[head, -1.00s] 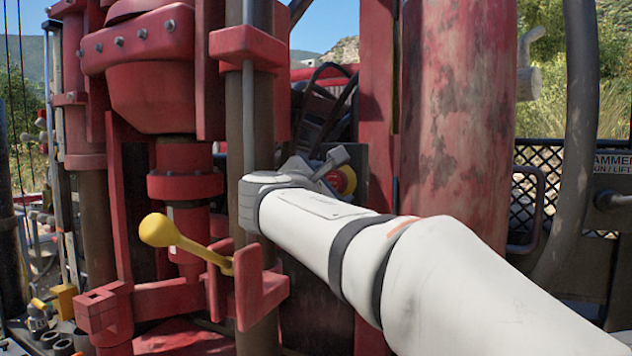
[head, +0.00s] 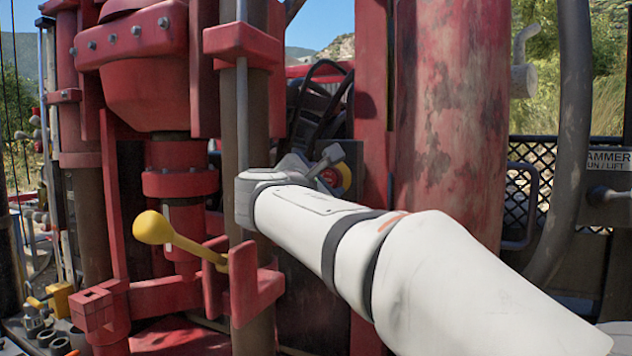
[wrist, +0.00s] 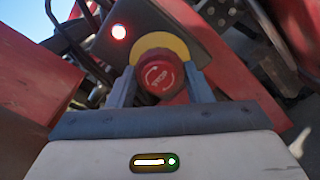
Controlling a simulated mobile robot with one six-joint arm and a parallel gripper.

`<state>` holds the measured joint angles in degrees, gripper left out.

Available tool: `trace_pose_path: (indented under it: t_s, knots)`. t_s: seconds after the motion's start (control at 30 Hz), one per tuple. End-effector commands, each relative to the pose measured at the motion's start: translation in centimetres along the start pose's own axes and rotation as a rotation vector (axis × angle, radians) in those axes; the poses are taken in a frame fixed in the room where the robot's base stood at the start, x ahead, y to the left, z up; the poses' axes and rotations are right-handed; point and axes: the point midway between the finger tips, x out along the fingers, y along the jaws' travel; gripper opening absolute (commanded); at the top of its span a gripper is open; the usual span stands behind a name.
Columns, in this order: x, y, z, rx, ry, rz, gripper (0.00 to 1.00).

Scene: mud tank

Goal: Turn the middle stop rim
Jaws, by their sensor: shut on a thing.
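The red stop rim (wrist: 160,76), a round knob with white arrow markings, sits on a yellow ring (wrist: 163,42) on a dark box in the wrist view. My gripper (wrist: 162,84) has one finger on each side of the rim and is shut on it. In the head view the rim (head: 330,177) shows partly, red with a yellow edge, just beyond my wrist. My wrist hides much of the fingers there.
A lit red lamp (wrist: 119,31) is on the same box. A yellow-knobbed lever (head: 153,228) stands left of my arm. A thick brown pole (head: 238,120) is close beside my wrist, and a large red cylinder (head: 455,110) stands behind my arm.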

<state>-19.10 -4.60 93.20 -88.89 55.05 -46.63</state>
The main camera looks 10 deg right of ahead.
Motion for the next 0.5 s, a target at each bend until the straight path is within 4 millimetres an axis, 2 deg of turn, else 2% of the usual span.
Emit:
trace_pose_path:
  t_s: [0.27, 0.5]
  knots:
    - [0.14, -0.23, 0.10, 0.084, -0.002, 0.005, 0.23]
    - [0.17, -0.38, 0.00, 0.260, -0.003, 0.006, 0.23]
